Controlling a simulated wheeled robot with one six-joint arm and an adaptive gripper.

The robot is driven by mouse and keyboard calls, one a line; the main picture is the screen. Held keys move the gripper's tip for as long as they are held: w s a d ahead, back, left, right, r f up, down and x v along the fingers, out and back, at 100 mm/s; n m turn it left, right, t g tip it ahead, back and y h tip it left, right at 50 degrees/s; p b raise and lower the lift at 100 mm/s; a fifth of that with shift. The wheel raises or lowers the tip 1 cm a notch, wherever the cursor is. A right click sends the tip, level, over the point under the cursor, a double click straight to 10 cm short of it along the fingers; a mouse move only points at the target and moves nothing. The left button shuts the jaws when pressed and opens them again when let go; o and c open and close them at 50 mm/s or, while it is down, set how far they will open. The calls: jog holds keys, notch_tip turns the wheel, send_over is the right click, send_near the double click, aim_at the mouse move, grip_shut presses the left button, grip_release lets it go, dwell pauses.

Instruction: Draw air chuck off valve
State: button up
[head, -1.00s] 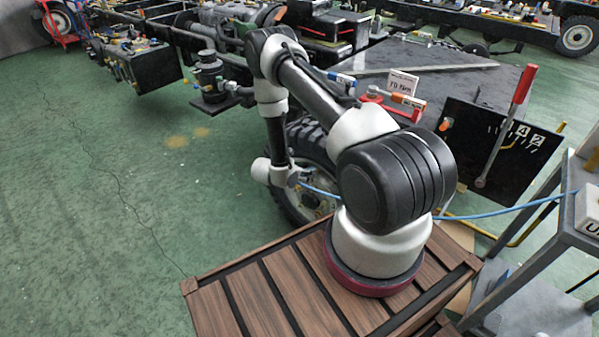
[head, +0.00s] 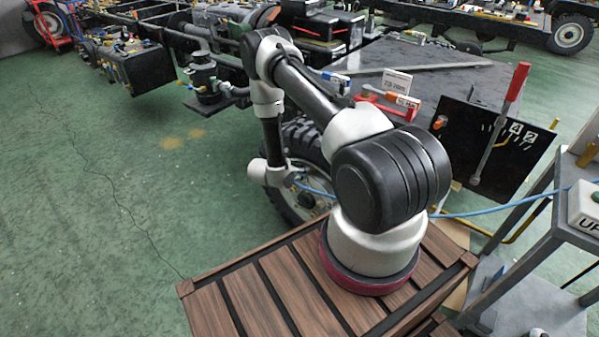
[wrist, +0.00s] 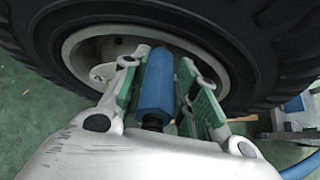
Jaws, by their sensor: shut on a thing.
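The air chuck (wrist: 156,88) is a blue block-shaped body with a dark fitting at its near end. In the wrist view it lies between the fingers of my gripper (wrist: 165,62), which is shut on it. Its far end points at the pale wheel rim (wrist: 88,52) inside the black tyre (wrist: 235,28). The valve is hidden behind the chuck and fingers, so I cannot tell whether they touch. In the head view my arm reaches down beside the wheel (head: 312,140), and the gripper itself is hidden there. A blue hose (head: 470,213) runs from the wheel to the right.
A dark board with a red-handled lever (head: 516,82) stands right of the wheel. A grey metal stand (head: 548,238) is at the right edge. A slatted wooden deck (head: 215,305) lies under my arm's base. Green floor (head: 90,200) is open at left.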

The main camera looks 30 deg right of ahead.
jog(key=shift+a+r, duration=0.15)
jog(key=shift+a, duration=0.05)
jog(key=shift+v, duration=2.3)
jog(key=shift+v, duration=2.95)
